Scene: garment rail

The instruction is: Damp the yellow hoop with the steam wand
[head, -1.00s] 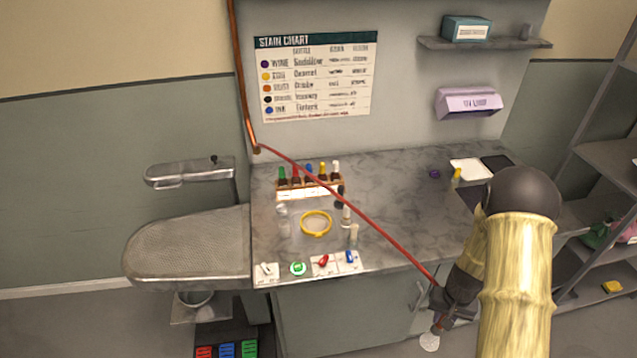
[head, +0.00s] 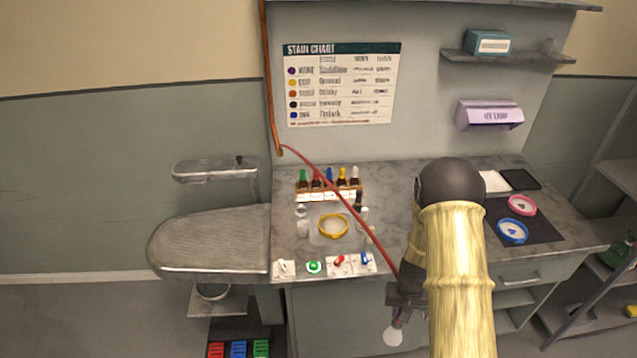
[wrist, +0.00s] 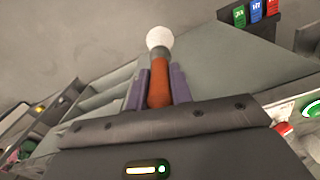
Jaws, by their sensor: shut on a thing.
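The yellow hoop (head: 333,226) lies on the grey worktop, among small bottles and in front of the bottle rack. My gripper (head: 402,308) is low in front of the counter, to the right of the hoop and well apart from it. It is shut on the steam wand (wrist: 159,90), which shows an orange-brown handle between the purple jaws and a pale round head. The wand's head (head: 393,336) also shows below my gripper in the head view. A red hose (head: 345,208) runs from the wall down to the wand, passing close to the hoop.
A perforated metal board (head: 205,245) juts out left of the worktop. Switches and buttons (head: 314,267) line the front edge. A bottle rack (head: 330,190) stands behind the hoop. Blue (head: 512,231) and pink (head: 522,204) hoops lie on a dark mat at right.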

